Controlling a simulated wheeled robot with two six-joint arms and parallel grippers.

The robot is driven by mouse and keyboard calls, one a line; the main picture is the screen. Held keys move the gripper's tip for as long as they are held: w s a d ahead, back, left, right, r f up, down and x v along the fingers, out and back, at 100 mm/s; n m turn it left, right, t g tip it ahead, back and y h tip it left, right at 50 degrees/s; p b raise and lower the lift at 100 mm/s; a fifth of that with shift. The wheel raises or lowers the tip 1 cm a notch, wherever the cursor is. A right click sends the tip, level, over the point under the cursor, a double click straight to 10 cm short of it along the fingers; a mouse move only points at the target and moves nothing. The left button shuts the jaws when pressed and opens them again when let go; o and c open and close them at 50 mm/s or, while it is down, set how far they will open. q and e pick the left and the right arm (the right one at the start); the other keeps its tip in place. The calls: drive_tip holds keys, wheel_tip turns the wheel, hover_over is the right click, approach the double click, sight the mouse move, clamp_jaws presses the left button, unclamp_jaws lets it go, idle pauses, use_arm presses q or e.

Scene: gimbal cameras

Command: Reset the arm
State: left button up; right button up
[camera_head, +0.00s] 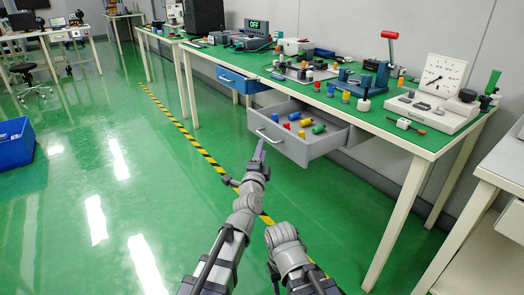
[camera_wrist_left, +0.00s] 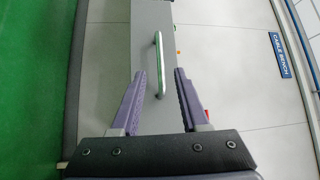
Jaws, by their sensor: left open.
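My left gripper (camera_head: 259,152) reaches forward to just in front of the open grey drawer (camera_head: 310,152) under the workbench. In the left wrist view its two purple fingers (camera_wrist_left: 160,82) are spread apart, with nothing held. The drawer's pale bar handle (camera_wrist_left: 157,62) shows between and beyond the fingertips; I cannot tell whether they touch it. The handle also shows in the head view (camera_head: 268,136). My right arm comes in at the bottom centre of the head view, but its gripper does not show.
Several coloured pieces (camera_head: 318,128) lie in the drawer. A blue drawer (camera_head: 238,80) sits left of it. The green-topped bench (camera_head: 420,140) holds instruments. A white cabinet (camera_head: 505,160) stands at right. The green floor (camera_head: 110,200) at left is mostly clear, with a blue bin (camera_head: 14,150) at its edge.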

use_arm(q)
drive_tip(key=s+a+f+n+g, duration=0.25)
drive_tip(key=s+f+g, duration=0.2)
drive_tip(key=f, duration=0.35)
drive_tip(key=s+a+f+n+g, duration=0.2)
drive_tip(key=s+f+n+g, duration=0.25)
drive_tip(key=f, duration=0.35)
drive_tip(key=s+a+f+n+g+y, duration=0.2)
drive_tip(key=s+a+f+n+g, duration=0.3)
drive_tip(key=s, duration=0.4)
drive_tip(key=s+a+f+n+g+y, duration=0.1)
drive_tip(key=s+a+f+n+g, duration=0.3)
drive_tip(key=s+a+n+g, duration=0.25)
drive_tip(key=s+d+r+m+t+y+p, duration=0.1)
drive_tip(key=s+d+r+m+p, duration=0.1)
drive_tip(key=s+d+r+p, duration=0.3)
drive_tip(key=s+d+r+m+p, duration=0.2)
drive_tip(key=s+d, duration=0.1)
drive_tip(key=d, duration=0.3)
wheel_tip(320, 180, up, 37)
drive_tip(key=p, duration=3.6)
drive_tip(key=shift+w+p, duration=0.3)
drive_tip(key=shift+w, duration=0.05)
drive_tip(key=shift+f, duration=0.1)
drive_tip(key=shift+w, duration=0.1)
